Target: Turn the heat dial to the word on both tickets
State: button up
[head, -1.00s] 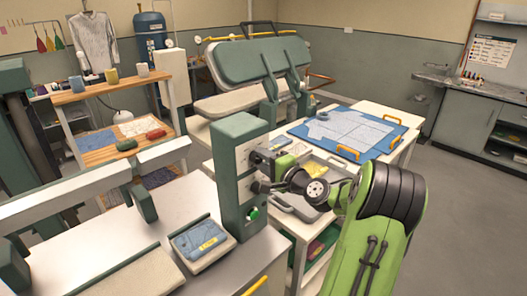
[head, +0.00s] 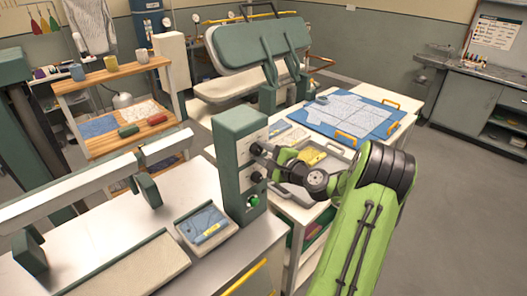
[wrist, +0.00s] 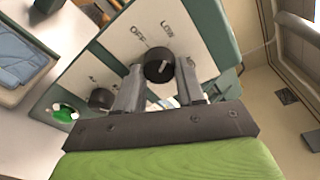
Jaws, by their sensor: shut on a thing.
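The heat dial (wrist: 158,65) is a round black knob with a white mark, on the pale panel of a green control box (head: 240,125). The words OFF and LOW show beside it in the wrist view; other labels around it are hidden by my gripper. My gripper (wrist: 159,78) is shut on the dial, one finger on each side. In the head view my gripper (head: 263,152) reaches the upper part of the panel.
A second black knob (wrist: 101,98) and a green button (wrist: 65,112) sit lower on the panel, close to my gripper. A blue board with pale cloth (head: 350,113) lies on the table behind. A large green press (head: 258,45) stands at the back.

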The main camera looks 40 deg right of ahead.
jog(key=shift+f, duration=0.1)
jog(key=o, duration=1)
jog(key=shift+o, duration=0.2)
jog(key=s+r+b, duration=0.1)
jog(key=s+b, duration=0.1)
jog(key=s, duration=1.3)
jog(key=shift+s+a+r+b, duration=0.2)
jog(key=shift+s+r+b, duration=0.1)
jog(key=shift+s+r, duration=0.1)
jog(key=shift+f, duration=0.1)
